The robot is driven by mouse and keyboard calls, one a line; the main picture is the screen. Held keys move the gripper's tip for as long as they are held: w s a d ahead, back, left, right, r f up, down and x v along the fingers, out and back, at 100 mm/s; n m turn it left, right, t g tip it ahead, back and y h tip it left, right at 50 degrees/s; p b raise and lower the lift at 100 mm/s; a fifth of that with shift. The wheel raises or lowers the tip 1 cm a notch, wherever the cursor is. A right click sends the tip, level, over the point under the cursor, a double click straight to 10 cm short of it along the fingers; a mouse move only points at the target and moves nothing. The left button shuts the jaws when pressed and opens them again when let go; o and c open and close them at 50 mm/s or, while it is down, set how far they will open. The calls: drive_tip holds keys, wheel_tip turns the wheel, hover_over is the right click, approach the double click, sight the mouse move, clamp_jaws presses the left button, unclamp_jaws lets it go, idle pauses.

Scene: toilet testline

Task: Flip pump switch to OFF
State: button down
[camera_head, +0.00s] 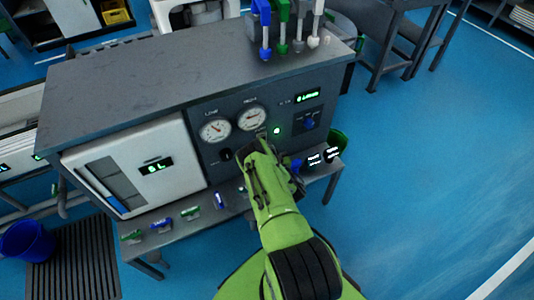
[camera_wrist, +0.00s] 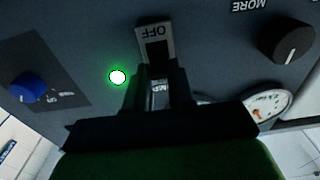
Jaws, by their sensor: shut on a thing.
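The pump switch (camera_wrist: 157,38) is on the dark front panel, and its plate reads OFF, upside down in the wrist view. My gripper (camera_wrist: 159,80) is at the switch, its dark fingers on either side and shut on it. The fingers hide most of the lever, so I cannot tell its exact position. In the head view, my gripper (camera_head: 260,152) reaches the panel just below the right gauge and covers the switch. A green lamp (camera_wrist: 118,77) beside the switch is lit; it also shows in the head view (camera_head: 277,131).
Two round gauges (camera_head: 233,124) are on the panel. A blue knob (camera_wrist: 25,87) and a black knob (camera_wrist: 288,40) flank the switch. Several coloured handles (camera_head: 282,30) stand on top of the cabinet (camera_head: 150,75). A narrow shelf (camera_head: 180,232) with small coloured items runs below. Open blue floor lies right.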

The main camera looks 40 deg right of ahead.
drive_tip(key=shift+f+t, duration=0.25)
drive_tip(key=shift+t, duration=0.15)
drive_tip(key=c, duration=1)
unclamp_jaws()
drive_tip(key=shift+o, duration=0.2)
